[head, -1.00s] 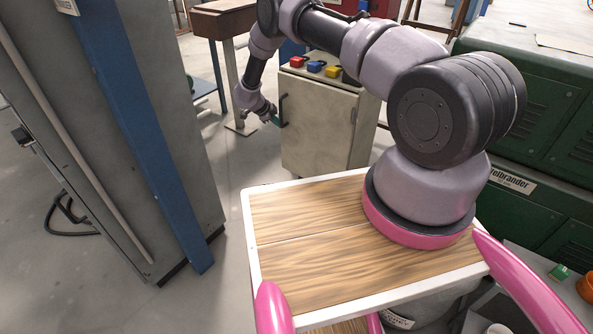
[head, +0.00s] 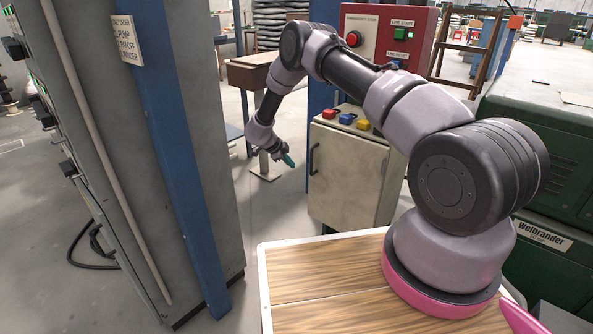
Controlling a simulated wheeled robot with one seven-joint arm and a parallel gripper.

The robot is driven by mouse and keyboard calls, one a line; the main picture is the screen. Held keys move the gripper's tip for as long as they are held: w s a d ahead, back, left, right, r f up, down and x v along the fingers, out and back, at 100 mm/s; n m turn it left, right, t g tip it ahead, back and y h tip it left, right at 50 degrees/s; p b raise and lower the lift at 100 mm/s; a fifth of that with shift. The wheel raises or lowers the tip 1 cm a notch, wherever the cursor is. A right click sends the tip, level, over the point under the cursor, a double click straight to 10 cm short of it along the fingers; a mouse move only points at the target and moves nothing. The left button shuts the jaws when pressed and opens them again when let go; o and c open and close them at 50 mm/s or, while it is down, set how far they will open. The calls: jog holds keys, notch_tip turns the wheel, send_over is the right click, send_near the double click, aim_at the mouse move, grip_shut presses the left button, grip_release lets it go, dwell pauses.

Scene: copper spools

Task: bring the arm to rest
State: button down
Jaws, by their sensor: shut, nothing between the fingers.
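My arm reaches up from its pink base ring, bends at the elbow and slopes down to the left. My gripper (head: 287,159) hangs at its end, with green at the fingertips. It is shut with nothing between the fingers. It is small in this view. In the picture it lies just left of a cream control cabinet (head: 345,180), and I cannot tell the gap between them.
A grey cabinet (head: 110,170) with a blue post (head: 170,150) stands at left. A red panel (head: 385,40) with buttons stands behind the cream cabinet. A green machine (head: 550,140) is at right. Bare floor lies between the post and the cream cabinet.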

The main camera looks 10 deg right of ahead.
jog(key=w+a+r+n+t+y, duration=0.1)
jog(key=w+r+n+t+y, duration=0.2)
jog(key=r, duration=1.1)
jog(key=w+r+n+t, duration=0.1)
jog(key=w+r+t, duration=0.3)
jog(key=r, duration=1.1)
jog(key=s+r+n+t+y, duration=0.1)
jog(key=s+r+n+y, duration=0.15)
jog(key=r, duration=0.75)
jog(key=s+r+n+y, duration=0.2)
jog(key=s+r, duration=0.2)
jog(key=r, duration=0.6)
jog(key=s+d+r+n+g+y, duration=0.1)
jog(key=s+d+r+n, duration=0.3)
jog(key=s, duration=0.6)
jog(key=s+r+n+y, duration=0.2)
jog(key=s+r, duration=0.3)
jog(key=s, duration=0.6)
jog(key=s+d+f+g, duration=0.1)
jog(key=s+d, duration=0.1)
jog(key=s, duration=0.6)
jog(key=s+d+f+n+g+h, duration=0.1)
jog(key=s+d+f, duration=0.1)
jog(key=s, duration=0.6)
jog(key=s+d+f+n+g+h, duration=0.1)
jog(key=s+d+f, duration=0.1)
jog(key=s, duration=0.5)
jog(key=shift+s+d+f, duration=0.25)
jog(key=shift+s+d, duration=0.15)
jog(key=shift+d, duration=0.15)
